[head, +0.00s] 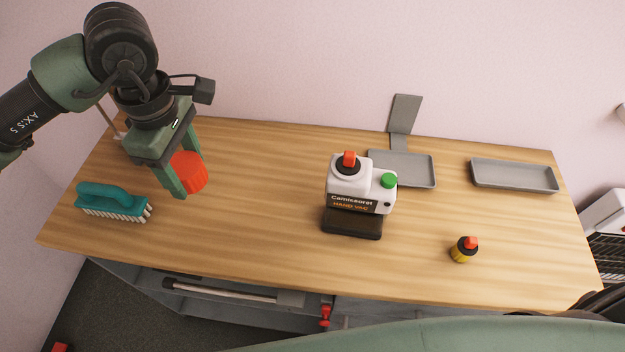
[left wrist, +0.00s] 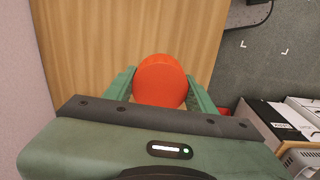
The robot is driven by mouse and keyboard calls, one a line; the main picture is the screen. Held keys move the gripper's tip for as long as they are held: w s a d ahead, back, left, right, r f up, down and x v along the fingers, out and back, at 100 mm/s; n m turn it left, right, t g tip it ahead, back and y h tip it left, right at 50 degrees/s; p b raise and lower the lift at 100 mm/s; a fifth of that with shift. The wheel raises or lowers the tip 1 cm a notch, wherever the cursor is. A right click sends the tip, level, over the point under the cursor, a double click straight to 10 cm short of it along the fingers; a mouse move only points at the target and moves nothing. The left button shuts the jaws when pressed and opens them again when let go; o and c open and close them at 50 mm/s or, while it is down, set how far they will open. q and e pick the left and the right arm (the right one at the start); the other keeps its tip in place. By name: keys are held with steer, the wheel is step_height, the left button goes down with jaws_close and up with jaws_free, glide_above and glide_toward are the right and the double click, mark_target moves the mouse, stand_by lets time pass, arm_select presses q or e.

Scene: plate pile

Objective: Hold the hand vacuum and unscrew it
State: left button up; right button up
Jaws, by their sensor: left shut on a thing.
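The hand vacuum (head: 352,186) stands upright at the middle of the wooden table, with a white body, a dark base, a red knob on top and a green cap. My left gripper (head: 184,176) is over the left part of the table, well apart from the vacuum. It is shut on a round red ribbed cap (head: 190,172). In the left wrist view the red cap (left wrist: 161,81) sits between the two green fingers. My right gripper is not seen.
A teal brush (head: 112,203) lies at the table's left. Two grey trays (head: 430,183) (head: 513,188) lie at the back right, with an upright grey plate (head: 404,114) behind. The table between cap and vacuum is clear.

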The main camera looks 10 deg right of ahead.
arm_select(q)
steer(key=w+d+r+n+p, duration=0.1)
steer(key=d+r+n+p, duration=0.3)
steer(key=n, duration=0.6)
step_height(320, 180, up, 4)
steer(key=n+p, duration=0.3)
steer(key=n, duration=1.1)
glide_above(259, 198)
step_height(259, 198, down, 19)
steer(key=p, duration=0.4)
steer(key=shift+f, duration=0.45)
steer(key=shift+f, duration=0.1)
steer(key=shift+f, duration=0.1)
steer(key=o, duration=1.5)
steer(key=shift+o, duration=0.2)
